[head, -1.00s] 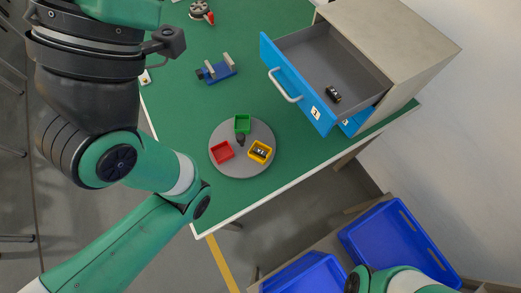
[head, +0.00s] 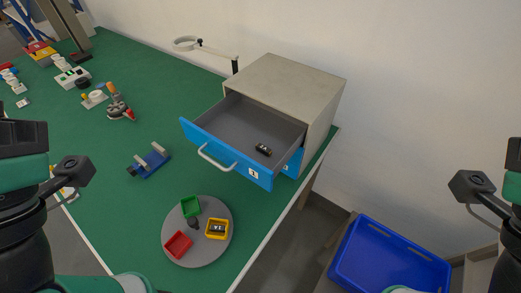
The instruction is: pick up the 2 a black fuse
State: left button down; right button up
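A small black fuse-like part (head: 263,149) with pale markings lies inside the open blue-fronted drawer (head: 215,153) of the grey cabinet, towards its right end. Another small dark part (head: 217,229) sits in the yellow bin (head: 207,235) on the round grey turntable (head: 210,256). Both are too small to identify surely. My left arm shows at the left edge and my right arm at the right edge. The fingers of both grippers are out of view, and neither arm touches these parts.
The turntable also carries a green bin (head: 190,206), a red bin (head: 178,244) and a dark knob (head: 193,222). A blue vise-like fixture (head: 150,161) stands left of the drawer. Blue crate (head: 390,262) sits lower right. Several tools are at the back left. Green tabletop between is clear.

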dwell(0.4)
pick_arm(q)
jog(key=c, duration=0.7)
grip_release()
